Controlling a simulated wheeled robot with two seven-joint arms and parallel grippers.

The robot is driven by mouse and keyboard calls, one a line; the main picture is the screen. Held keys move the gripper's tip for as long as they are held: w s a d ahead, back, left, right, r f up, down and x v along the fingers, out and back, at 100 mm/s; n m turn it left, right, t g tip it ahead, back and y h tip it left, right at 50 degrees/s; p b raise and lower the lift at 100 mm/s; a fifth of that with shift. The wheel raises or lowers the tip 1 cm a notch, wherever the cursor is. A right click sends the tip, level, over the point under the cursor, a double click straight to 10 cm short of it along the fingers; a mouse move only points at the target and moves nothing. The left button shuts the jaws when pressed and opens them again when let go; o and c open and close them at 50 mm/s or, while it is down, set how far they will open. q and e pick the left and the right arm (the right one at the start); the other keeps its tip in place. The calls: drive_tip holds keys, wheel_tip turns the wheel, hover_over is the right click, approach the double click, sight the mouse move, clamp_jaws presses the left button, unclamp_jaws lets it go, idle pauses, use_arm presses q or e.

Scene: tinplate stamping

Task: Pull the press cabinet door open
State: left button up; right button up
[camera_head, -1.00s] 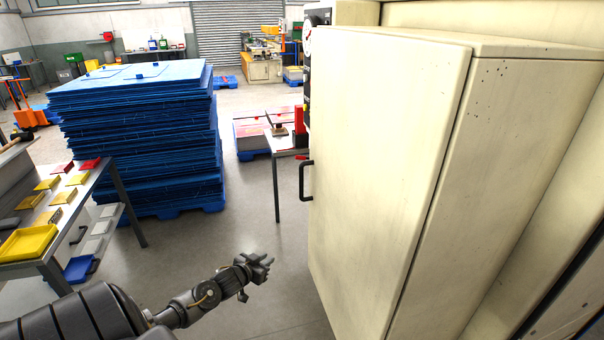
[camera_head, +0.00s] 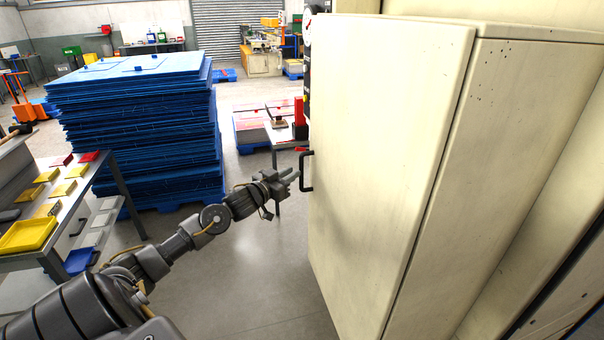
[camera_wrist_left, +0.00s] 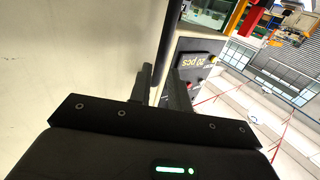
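The press cabinet door (camera_head: 385,140) is the large cream panel on the right in the head view, and it looks closed against the cabinet body (camera_head: 520,150). Its black handle (camera_head: 305,172) is an upright bracket on the door's left edge. My left gripper (camera_head: 291,177) is just left of the handle, at about its height, with its fingers pointing at it. In the left wrist view the fingers (camera_wrist_left: 160,88) are apart, beside the cream door face (camera_wrist_left: 70,60). A dark strip runs between them; I cannot tell whether it is handle or door edge. My right gripper is out of view.
A tall stack of blue sheets (camera_head: 140,130) stands left of my arm. A table with yellow and red trays (camera_head: 28,235) is at the far left. A small table (camera_head: 285,140) stands behind the gripper. The floor before the door is clear.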

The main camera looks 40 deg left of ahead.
use_arm(q)
drive_tip(key=b, duration=0.2)
hover_over(302, 187)
drive_tip(key=shift+w+a, duration=0.25)
clamp_jaws()
